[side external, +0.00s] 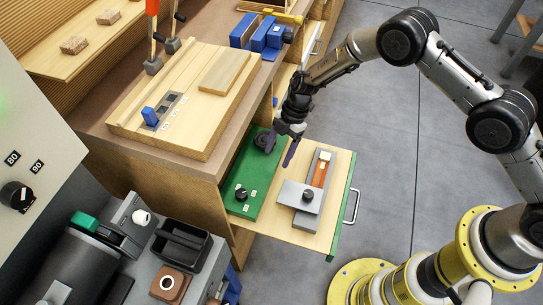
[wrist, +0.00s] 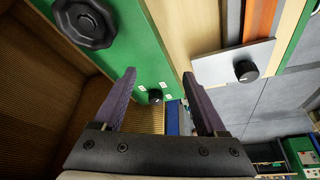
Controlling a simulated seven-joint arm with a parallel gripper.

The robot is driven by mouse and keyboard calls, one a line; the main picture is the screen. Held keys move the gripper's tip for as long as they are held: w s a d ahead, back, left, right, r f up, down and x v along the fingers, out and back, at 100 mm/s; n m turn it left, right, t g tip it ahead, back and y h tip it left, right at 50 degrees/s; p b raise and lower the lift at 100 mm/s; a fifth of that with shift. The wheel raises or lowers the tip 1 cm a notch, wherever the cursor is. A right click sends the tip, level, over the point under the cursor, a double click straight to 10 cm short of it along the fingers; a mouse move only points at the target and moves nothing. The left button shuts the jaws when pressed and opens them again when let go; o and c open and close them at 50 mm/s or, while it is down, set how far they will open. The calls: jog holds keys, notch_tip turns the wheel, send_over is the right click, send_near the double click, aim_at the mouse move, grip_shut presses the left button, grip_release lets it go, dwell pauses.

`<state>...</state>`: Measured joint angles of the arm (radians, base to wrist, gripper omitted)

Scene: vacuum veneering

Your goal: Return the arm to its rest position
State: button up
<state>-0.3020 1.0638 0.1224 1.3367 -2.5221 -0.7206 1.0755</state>
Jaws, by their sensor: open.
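My gripper (side external: 280,151) hangs above the pulled-out drawer (side external: 268,224), its dark purple fingers pointing down. In the wrist view my gripper (wrist: 159,76) is open, with nothing between its fingers. Below it in the drawer lies a green panel (side external: 254,182) with a black knob (side external: 241,194) at its near end and a larger black round knob (wrist: 85,22) at the other end. To the right lies a grey block with an orange strip (side external: 320,174) and a pale metal plate (side external: 290,194) bearing a black knob (side external: 308,195). The arm partly hides the drawer's far end.
The wooden workbench (side external: 195,175) stands left of my gripper, with a thick board (side external: 182,110) on top. Blue blocks (side external: 258,36) and upright red-handled clamps (side external: 152,30) stand farther back. A grey machine (side external: 135,240) fills the lower left. Open floor (side external: 380,150) lies to the right.

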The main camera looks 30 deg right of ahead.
dwell(0.4)
jog(key=w+d+r+m+t+y, duration=0.1)
jog(key=w+d+r+m+t, duration=0.35)
jog(key=r, duration=0.45)
jog(key=w+d+r+m+t+y, duration=0.1)
jog(key=w+d+r+m+t, duration=0.35)
jog(key=r, duration=0.45)
jog(key=s+d+r+m+t+h, duration=0.1)
jog(key=d+r+m+h, duration=0.15)
jog(key=d+r, duration=0.4)
jog(key=s+d+r+m+t+h, duration=0.2)
jog(key=d+r+m, duration=0.15)
jog(key=r, duration=0.55)
jog(key=s+d+r+m+g+h, duration=0.15)
jog(key=s+d+r, duration=0.25)
jog(key=s, duration=0.5)
jog(key=s+d+r+m+g+h, duration=0.1)
jog(key=s+d+r+m+h, duration=0.25)
jog(key=s, duration=0.55)
jog(key=s+a+f+g+y, duration=0.1)
jog(key=s+f, duration=0.1)
jog(key=s, duration=0.8)
jog(key=s+a+f+m+g+y, duration=0.1)
jog(key=s+f+y, duration=0.1)
jog(key=s, duration=0.8)
jog(key=shift+s+a+f, duration=0.15)
jog(key=shift+a+f, duration=0.1)
jog(key=shift+f, duration=0.1)
